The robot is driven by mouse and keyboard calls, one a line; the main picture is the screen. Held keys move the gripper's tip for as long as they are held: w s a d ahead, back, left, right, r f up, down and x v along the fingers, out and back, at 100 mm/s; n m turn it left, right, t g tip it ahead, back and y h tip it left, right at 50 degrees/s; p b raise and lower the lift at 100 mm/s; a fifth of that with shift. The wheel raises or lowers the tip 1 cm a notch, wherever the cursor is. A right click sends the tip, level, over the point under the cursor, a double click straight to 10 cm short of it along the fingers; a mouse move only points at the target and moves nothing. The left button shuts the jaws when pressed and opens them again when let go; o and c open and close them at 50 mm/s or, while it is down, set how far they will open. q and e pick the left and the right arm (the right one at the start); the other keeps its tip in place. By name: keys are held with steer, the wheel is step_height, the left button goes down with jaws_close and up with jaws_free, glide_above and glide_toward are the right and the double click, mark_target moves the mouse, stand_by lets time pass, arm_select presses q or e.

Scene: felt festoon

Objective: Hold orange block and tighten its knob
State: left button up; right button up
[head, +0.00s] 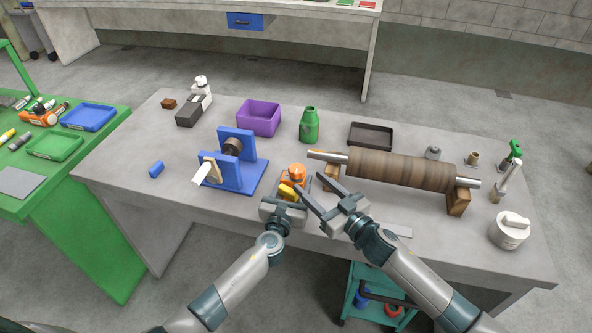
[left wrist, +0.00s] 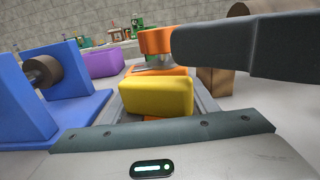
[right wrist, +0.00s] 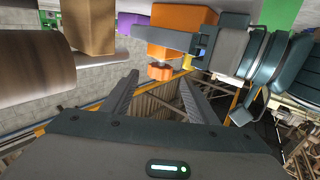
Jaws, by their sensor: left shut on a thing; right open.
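The orange block (head: 287,183) stands near the table's front edge, with its round orange knob (head: 297,170) on top. The block also shows in the right wrist view (right wrist: 180,18), and the knob shows there too (right wrist: 159,71). A yellow block-shaped part (left wrist: 157,97) sits at the near side of the orange block.
A blue stand (head: 236,160) with a brown roller is left of the block. A long brown roll (head: 400,170) on wooden supports lies right, close to my right gripper. A purple bin (head: 259,117), green bottle (head: 309,126) and dark tray (head: 370,135) stand behind.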

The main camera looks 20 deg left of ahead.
mark_target(300, 176)
steer(key=x, duration=0.7)
steer(key=shift+w+a, duration=0.2)
steer(key=shift+a, duration=0.05)
steer(key=c, duration=1.1)
steer(key=shift+o, duration=0.2)
steer(key=shift+a, duration=0.1)
steer(key=shift+m+t+h, duration=0.3)
steer(key=shift+t, duration=0.1)
steer(key=shift+r+m+t+h, duration=0.15)
steer(key=shift+m+t+h, duration=0.95)
steer(key=shift+t+h, duration=0.1)
